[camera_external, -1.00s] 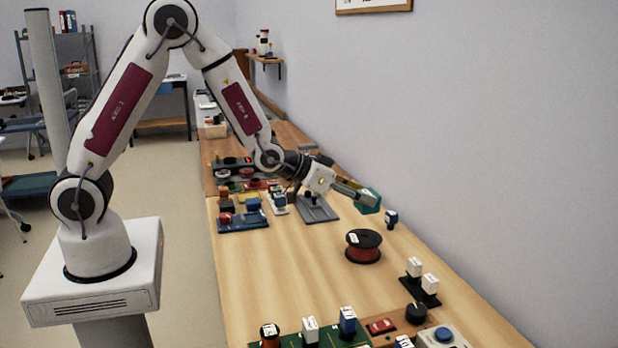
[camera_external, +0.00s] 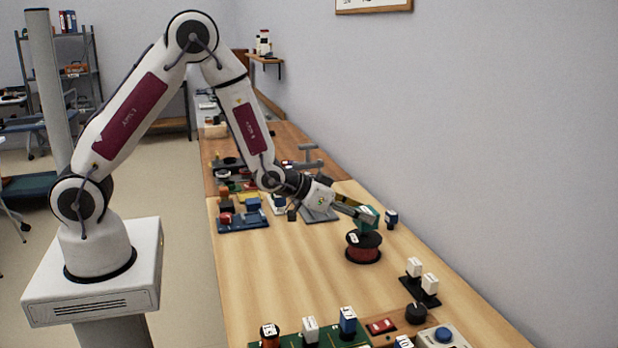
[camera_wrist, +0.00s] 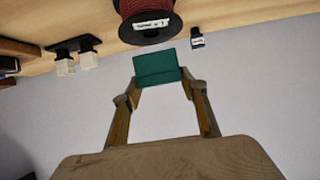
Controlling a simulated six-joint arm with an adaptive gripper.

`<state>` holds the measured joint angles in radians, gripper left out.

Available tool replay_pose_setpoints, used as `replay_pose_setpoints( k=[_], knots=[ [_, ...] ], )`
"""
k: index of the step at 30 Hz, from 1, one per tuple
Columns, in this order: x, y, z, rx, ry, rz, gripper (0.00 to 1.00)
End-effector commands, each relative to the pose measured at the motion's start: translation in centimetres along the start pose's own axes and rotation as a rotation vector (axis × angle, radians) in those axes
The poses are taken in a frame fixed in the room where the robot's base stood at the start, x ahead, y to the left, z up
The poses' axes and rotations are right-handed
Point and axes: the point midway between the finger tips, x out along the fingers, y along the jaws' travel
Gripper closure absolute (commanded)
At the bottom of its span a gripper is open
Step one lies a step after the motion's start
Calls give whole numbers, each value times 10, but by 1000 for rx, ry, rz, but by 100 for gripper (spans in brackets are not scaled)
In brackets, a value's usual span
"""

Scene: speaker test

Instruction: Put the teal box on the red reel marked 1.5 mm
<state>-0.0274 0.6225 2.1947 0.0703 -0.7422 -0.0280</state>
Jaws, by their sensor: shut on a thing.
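The teal box (camera_external: 367,217) is held between the fingertips of my gripper (camera_external: 352,211). In the external view it is just above the top flange of the red reel (camera_external: 364,252), toward its far side; whether they touch I cannot tell. The reel stands upright on the wooden table, with black flanges and red windings. In the wrist view the teal box (camera_wrist: 156,68) is between both fingers of my gripper (camera_wrist: 160,84), and the reel (camera_wrist: 148,18) is at the top with a white label, too small to read surely.
A small dark-blue bottle with a white label (camera_external: 391,218) stands right of the reel. A black holder with two white-topped pieces (camera_external: 424,283) is nearer the camera. A grey stand (camera_external: 318,212) is behind my gripper.

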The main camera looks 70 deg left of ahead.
Motion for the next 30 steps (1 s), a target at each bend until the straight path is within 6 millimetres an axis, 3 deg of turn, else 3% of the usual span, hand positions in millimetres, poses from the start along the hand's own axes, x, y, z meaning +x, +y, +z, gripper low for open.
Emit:
replay_pose_setpoints(
  k=[9, 26, 27, 29, 30],
  knots=[
    [14, 0, 26, 0, -2, 0, 80],
    [17, 0, 31, 0, 0, 0, 80],
    [17, 0, 31, 0, 0, 0, 55],
    [17, 0, 31, 0, 0, 0, 41],
    [17, 0, 31, 0, 0, 0, 41]
  ],
)
